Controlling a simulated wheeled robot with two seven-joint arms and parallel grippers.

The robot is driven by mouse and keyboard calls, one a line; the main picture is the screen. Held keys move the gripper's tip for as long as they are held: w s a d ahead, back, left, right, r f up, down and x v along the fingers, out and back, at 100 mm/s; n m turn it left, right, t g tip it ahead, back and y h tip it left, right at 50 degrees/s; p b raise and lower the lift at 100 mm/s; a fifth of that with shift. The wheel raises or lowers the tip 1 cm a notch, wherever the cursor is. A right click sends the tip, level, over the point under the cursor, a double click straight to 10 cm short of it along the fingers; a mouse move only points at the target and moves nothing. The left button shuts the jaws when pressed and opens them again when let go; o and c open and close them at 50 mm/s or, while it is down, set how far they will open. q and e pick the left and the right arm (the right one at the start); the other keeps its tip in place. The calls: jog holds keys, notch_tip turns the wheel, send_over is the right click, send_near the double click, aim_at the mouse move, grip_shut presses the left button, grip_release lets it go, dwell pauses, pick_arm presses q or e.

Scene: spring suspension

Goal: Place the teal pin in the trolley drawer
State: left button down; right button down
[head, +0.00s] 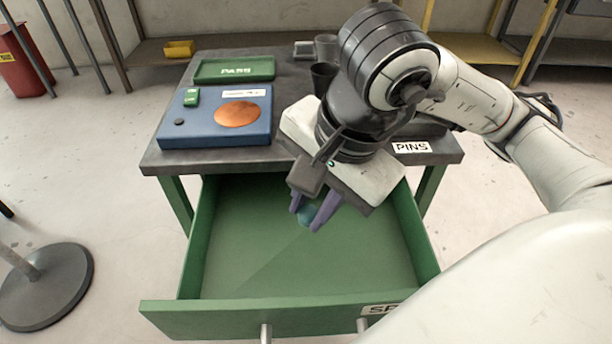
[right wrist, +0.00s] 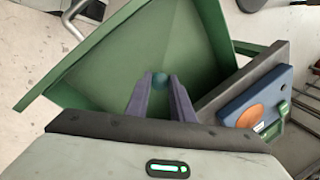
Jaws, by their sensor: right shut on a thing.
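The teal pin (head: 306,215) is between the purple fingertips of my right gripper (head: 313,213), which is shut on it. The fingers hide part of the pin. The green trolley drawer (head: 270,268) is pulled open below the table top, and its visible floor is empty. The gripper and pin are over the back part of the drawer opening; the exact height is hard to tell. My left gripper is not in view.
The dark trolley top (head: 290,75) holds a blue board (head: 200,130) with a copper disc, a green PASS tray (head: 235,70) and dark cups (head: 323,76). A PINS label (head: 411,147) is on its front right. A round stand base (head: 45,288) is on the floor at left.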

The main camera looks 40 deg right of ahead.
jog(key=shift+d+r+p, duration=0.3)
jog(key=shift+r+p, duration=0.1)
jog(key=shift+p, duration=0.4)
pick_arm(q)
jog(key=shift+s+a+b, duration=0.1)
jog(key=shift+b, duration=1.45)
pick_arm(e)
jog(key=shift+w+d+f, duration=0.9)
jog(key=shift+w+f, duration=0.6)
jog(key=shift+f, duration=0.5)
jog(key=shift+w+d+f, duration=0.85)
jog(key=shift+w+f, duration=0.7)
jog(key=shift+f, duration=0.45)
jog(key=shift+w+d+f, duration=0.9)
jog(key=shift+w+f, duration=0.6)
jog(key=shift+f, duration=0.5)
jog(key=shift+f, duration=0.2)
jog(key=c, duration=1.8)
grip_release()
jog(key=shift+r, duration=0.15)
